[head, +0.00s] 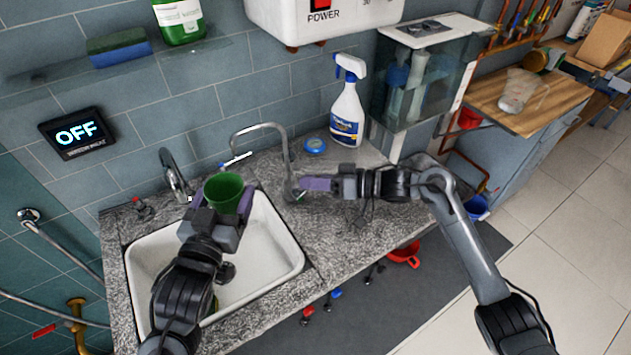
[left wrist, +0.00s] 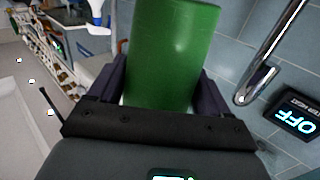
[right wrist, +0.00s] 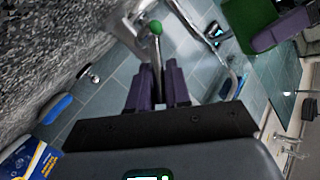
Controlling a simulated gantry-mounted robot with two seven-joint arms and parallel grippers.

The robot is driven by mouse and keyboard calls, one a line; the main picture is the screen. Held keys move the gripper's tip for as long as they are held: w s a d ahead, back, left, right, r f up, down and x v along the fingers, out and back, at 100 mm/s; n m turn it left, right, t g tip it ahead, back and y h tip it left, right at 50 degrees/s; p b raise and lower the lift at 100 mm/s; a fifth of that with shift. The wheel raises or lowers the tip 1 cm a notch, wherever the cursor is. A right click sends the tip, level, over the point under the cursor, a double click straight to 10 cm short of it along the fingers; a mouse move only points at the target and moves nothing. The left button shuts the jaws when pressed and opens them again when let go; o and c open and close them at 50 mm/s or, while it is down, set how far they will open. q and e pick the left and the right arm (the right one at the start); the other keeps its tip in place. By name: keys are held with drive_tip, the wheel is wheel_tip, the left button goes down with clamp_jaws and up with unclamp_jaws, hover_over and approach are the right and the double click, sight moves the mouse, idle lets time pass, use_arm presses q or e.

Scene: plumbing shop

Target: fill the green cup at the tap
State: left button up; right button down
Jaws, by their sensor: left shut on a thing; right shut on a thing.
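The green cup (head: 228,193) is held upright above the white sink (head: 293,262) by my left gripper (head: 222,212), which is shut on it. In the left wrist view the cup (left wrist: 172,50) fills the space between the fingers, and a metal spout (left wrist: 268,55) ends beside it, apart from it. My right gripper (head: 306,186) is at the base of the thin curved tap (head: 288,150) on the counter. In the right wrist view its fingers are shut on a thin lever with a green knob (right wrist: 155,28). I see no water stream. The cup's inside is mostly hidden.
A shorter metal tap (head: 174,176) stands at the sink's back left. A spray bottle (head: 347,112) and a blue round item (head: 315,145) are behind the right gripper. A wall display (head: 76,133) reads OFF. The granite counter (head: 345,235) is clear at the front right.

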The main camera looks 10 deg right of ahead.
sight(300, 197)
drive_tip(key=shift+s+a+r+n+h, duration=0.2)
drive_tip(key=shift+a+r+n+h, duration=0.3)
drive_tip(key=shift+n+h, duration=0.4)
drive_tip(key=shift+s+a+r+n+g+h, duration=0.15)
drive_tip(key=shift+a+n+h, duration=0.15)
drive_tip(key=shift+h, duration=0.3)
drive_tip(key=shift+a+r+n+g+h, duration=0.15)
drive_tip(key=shift+a+n+h, duration=0.15)
drive_tip(key=shift+h, duration=0.3)
drive_tip(key=shift+s+a+f+n+h, duration=0.15)
drive_tip(key=shift+a+n+h, duration=0.25)
drive_tip(key=shift+h, duration=0.25)
drive_tip(key=shift+s+a+r+n+h, duration=0.1)
drive_tip(key=shift+a+n+h, duration=0.25)
drive_tip(key=shift+h, duration=0.3)
drive_tip(key=c, duration=1.2)
unclamp_jaws()
drive_tip(key=v, duration=1.2)
drive_tip(key=shift+s+a, duration=0.1)
drive_tip(key=shift+s, duration=0.1)
drive_tip(key=shift+f, duration=0.1)
